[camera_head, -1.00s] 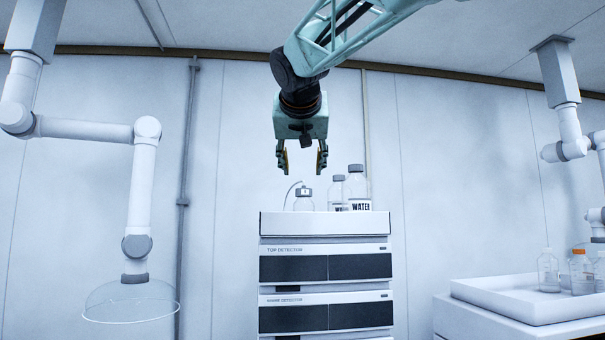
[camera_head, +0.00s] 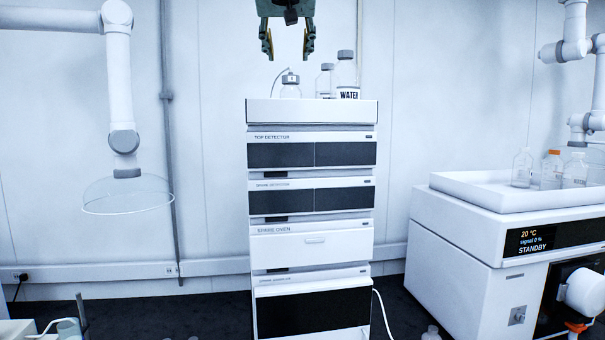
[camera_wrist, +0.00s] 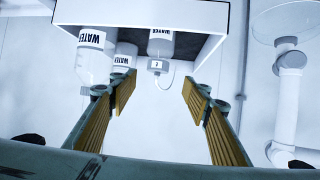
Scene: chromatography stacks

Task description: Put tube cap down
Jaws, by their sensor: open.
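The tube cap (camera_head: 290,79) is a grey cap with a thin curved tube. It sits on a small clear bottle (camera_head: 289,91) on top of the detector stack. My gripper (camera_head: 287,54) is above this bottle with its two fingers apart and nothing between them. In the wrist view, which shows labels upside down, the tube cap (camera_wrist: 159,66) lies ahead of and between my open fingertips (camera_wrist: 160,88). It is apart from both fingers.
Two capped bottles, one labelled WATER (camera_head: 347,92), stand close right of the tube-cap bottle. The stack's top tray (camera_head: 310,112) has a low rim. A white arm with a clear dome (camera_head: 128,195) hangs left. Bottles stand in a tray (camera_head: 480,197) at right.

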